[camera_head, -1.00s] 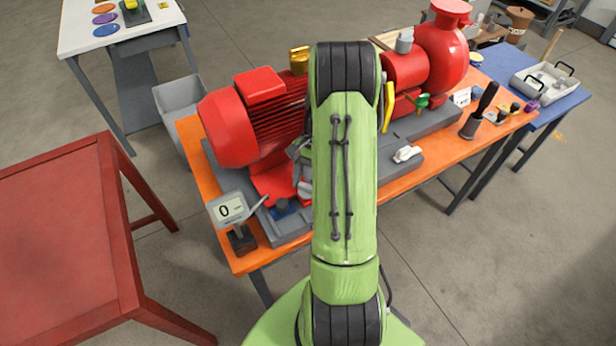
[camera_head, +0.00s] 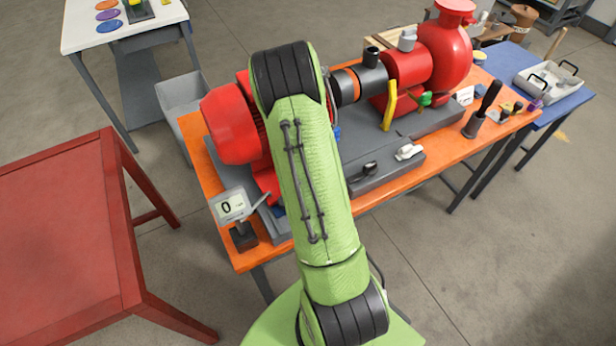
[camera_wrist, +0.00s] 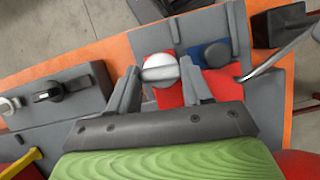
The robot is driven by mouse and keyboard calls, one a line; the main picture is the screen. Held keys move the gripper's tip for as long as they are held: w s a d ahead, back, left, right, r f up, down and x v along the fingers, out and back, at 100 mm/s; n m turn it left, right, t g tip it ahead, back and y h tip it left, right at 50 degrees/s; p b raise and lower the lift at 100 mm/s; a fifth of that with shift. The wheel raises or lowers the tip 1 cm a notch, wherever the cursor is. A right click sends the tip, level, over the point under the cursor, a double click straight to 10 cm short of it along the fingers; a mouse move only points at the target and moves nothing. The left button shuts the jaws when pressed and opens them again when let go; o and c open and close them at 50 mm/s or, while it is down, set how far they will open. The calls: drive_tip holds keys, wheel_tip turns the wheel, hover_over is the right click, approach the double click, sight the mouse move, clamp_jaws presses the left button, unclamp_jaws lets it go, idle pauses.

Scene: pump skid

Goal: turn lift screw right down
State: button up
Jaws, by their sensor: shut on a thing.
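A round white knob with a raised bar (camera_wrist: 160,70), which I take to be the lift screw right, stands at a red motor foot (camera_wrist: 170,97) in the wrist view. My gripper (camera_wrist: 159,73) has one finger on each side of this knob and is shut on it. In the head view my arm hides both the knob and my gripper. The red motor (camera_head: 230,125) shows partly left of my arm.
A blue piece with a dark knob (camera_wrist: 216,55) lies close beside my gripper. A display (camera_head: 230,206) reads 0 at the orange table's (camera_head: 200,150) left end. Black (camera_head: 369,170) and white (camera_head: 409,152) handles sit on the grey base. A red table (camera_head: 60,230) stands left.

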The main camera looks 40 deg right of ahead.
drive_tip(key=shift+n+h, duration=0.3)
drive_tip(key=shift+n, duration=0.2)
drive_tip(key=o, duration=1.1)
drive_tip(key=shift+c, duration=0.2)
drive_tip(key=p+v, duration=0.2)
drive_tip(key=v, duration=1.3)
drive_tip(key=shift+w+r, duration=0.25)
drive_tip(key=shift+r, duration=0.1)
